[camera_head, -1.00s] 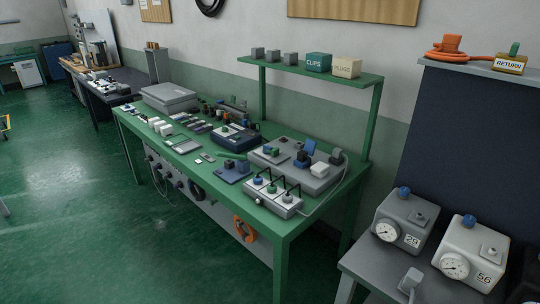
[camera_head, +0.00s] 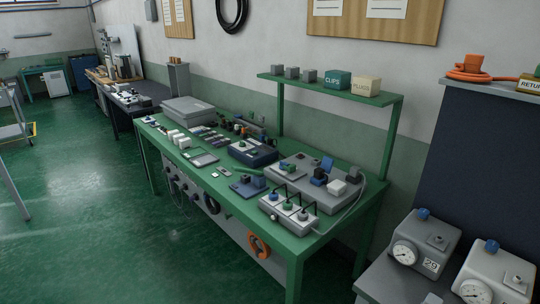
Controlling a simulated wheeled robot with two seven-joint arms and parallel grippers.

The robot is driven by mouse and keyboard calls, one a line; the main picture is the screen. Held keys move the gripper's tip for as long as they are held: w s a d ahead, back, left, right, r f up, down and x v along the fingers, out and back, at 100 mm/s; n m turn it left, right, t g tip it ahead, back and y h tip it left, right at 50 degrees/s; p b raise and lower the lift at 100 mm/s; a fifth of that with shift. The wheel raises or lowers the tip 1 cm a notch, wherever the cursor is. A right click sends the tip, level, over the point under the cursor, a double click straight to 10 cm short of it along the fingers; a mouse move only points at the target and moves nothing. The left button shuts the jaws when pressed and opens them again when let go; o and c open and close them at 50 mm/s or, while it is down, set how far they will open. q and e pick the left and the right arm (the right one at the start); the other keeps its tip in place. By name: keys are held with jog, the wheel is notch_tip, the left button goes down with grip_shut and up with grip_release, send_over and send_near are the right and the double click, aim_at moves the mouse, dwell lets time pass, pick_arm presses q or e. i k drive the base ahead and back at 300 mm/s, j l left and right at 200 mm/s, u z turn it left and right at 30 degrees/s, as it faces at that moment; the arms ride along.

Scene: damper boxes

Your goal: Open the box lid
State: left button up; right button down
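Two grey damper boxes with dials stand at the lower right, one marked 29 (camera_head: 427,240) and one marked 56 (camera_head: 492,272), partly cut off by the frame. Each has a blue knob on top. A larger grey box (camera_head: 187,110) with a flat top that looks closed sits at the far left end of the green workbench (camera_head: 294,247). I cannot tell which box the task means. Neither of my grippers shows in this view.
The workbench holds a grey panel with blocks (camera_head: 290,173), a three-knob unit (camera_head: 288,213) and a dark blue case (camera_head: 252,154). A shelf above carries CLIPS (camera_head: 337,80) and PLUGS (camera_head: 366,86) boxes. Green floor (camera_head: 80,220) is open at left.

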aim_at(184, 107)
jog(key=i+j+u, duration=0.5)
jog(key=i+u, duration=0.15)
jog(key=i, duration=0.2)
jog(key=i+j+u, duration=0.1)
jog(key=i, duration=0.5)
jog(key=i+j, duration=0.2)
jog(key=i, duration=0.45)
jog(key=i+j+u, duration=0.15)
jog(key=i, duration=0.45)
